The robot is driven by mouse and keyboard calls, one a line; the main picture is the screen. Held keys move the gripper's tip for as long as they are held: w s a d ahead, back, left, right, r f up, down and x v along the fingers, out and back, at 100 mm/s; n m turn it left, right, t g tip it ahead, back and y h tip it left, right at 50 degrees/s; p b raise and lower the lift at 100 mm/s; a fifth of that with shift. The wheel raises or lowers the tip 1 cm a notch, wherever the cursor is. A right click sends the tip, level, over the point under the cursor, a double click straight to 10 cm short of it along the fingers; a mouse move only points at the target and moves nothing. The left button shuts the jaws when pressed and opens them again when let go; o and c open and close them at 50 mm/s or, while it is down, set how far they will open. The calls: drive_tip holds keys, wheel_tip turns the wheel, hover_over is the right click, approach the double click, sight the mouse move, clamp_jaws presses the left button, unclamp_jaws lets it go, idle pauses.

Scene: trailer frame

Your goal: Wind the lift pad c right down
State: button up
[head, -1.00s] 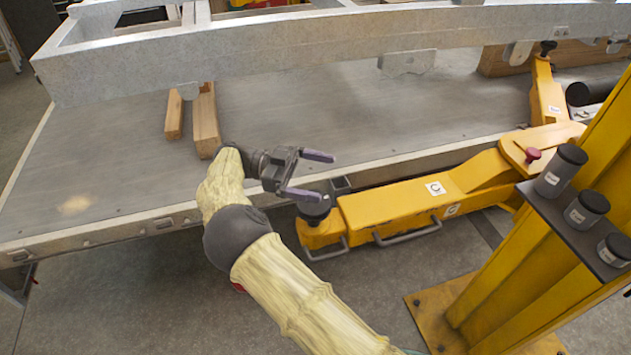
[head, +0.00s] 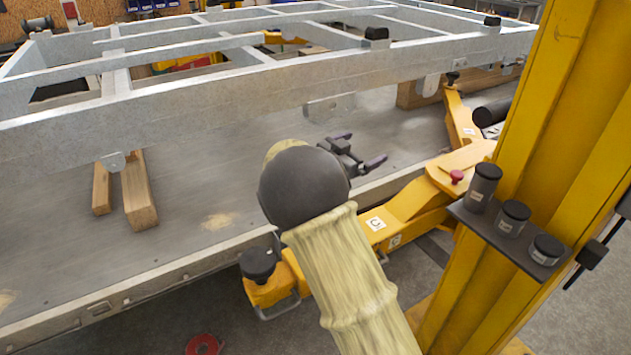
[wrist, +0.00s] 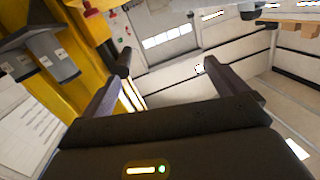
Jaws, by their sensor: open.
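Lift pad c (head: 258,263) is a round black pad on the near left end of the yellow lift arm (head: 405,207), which carries a "C" label, in the head view. It stands beside the side rail of the trailer deck, with nothing seen resting on it. My gripper (head: 360,148) is open and empty, above the grey deck, up and to the right of the pad and apart from it. My forearm hides part of the lift arm. The wrist view shows the open fingers (wrist: 162,72) pointing at the room, with no pad between them.
The galvanised trailer frame (head: 225,85) spans the back. A yellow lift post (head: 545,150) with a shelf of labelled black-topped adapters (head: 512,219) stands at the right. Wooden blocks (head: 139,190) sit on the deck at left. A red disc (head: 203,345) lies on the floor.

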drive_tip(key=s+d+f+n+g+y, duration=0.1)
drive_tip(key=s+f+n+g+y, duration=0.2)
drive_tip(key=s, duration=0.8)
drive_tip(key=s+d+f+n+g+y, duration=0.2)
drive_tip(key=s+f+n+g+y, duration=0.1)
drive_tip(key=s, duration=0.8)
drive_tip(key=s+d+f+n+g+y, duration=0.2)
drive_tip(key=s+f+y, duration=0.4)
drive_tip(key=s, duration=0.5)
drive_tip(key=n+g+y, duration=0.1)
drive_tip(key=n, duration=0.1)
drive_tip(key=shift+s+f+n, duration=0.15)
drive_tip(key=shift+s+n, duration=0.15)
drive_tip(key=shift+s, duration=0.1)
